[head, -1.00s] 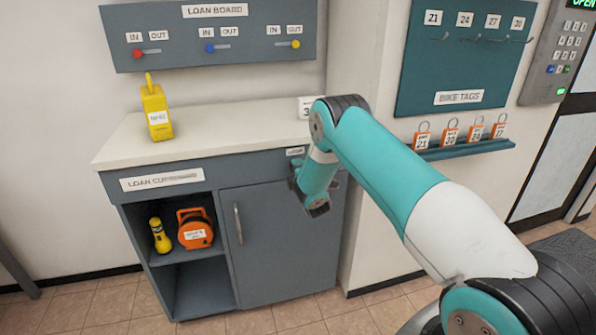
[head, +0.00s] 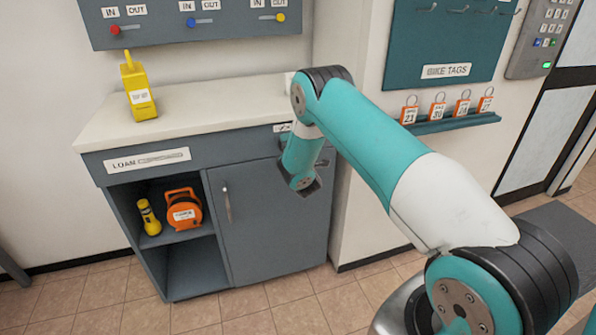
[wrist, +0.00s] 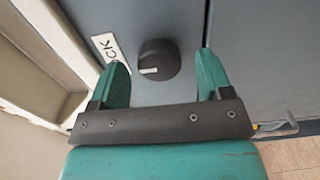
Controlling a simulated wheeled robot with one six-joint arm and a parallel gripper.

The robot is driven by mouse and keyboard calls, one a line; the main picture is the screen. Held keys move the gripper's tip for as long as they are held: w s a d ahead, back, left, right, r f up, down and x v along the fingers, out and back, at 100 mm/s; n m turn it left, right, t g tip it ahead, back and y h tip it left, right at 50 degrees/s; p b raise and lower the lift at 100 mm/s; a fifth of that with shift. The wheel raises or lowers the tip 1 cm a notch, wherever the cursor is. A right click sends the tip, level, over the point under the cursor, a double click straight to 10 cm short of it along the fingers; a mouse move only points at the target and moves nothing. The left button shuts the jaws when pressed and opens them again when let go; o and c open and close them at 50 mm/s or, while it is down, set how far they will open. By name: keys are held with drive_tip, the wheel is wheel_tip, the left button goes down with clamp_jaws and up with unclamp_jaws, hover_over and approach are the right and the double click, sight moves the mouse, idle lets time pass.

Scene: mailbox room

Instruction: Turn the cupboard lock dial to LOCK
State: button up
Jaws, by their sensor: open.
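The lock dial (wrist: 158,62) is a round black knob on the grey cupboard front in the wrist view, with a short white mark on its lower left part. A white label (wrist: 107,48) left of it shows the letters "CK"; the rest is hidden or cut off. My gripper (wrist: 162,58) is open, one teal finger on each side of the dial. I cannot tell whether either finger touches it. In the head view my gripper (head: 306,188) is at the right part of the cupboard (head: 265,235), and my arm hides the dial.
The shut cupboard door has a metal handle (head: 226,205). The open shelf at left holds a yellow torch (head: 148,216) and an orange reel (head: 183,208). A yellow device (head: 140,100) stands on the worktop (head: 200,108). A teal rack (head: 455,122) with orange tags is on the right wall.

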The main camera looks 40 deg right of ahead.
drive_tip(key=b+v, duration=1.6)
drive_tip(key=b, duration=0.4)
drive_tip(key=shift+b, duration=0.3)
drive_tip(key=shift+w+a+r, duration=0.1)
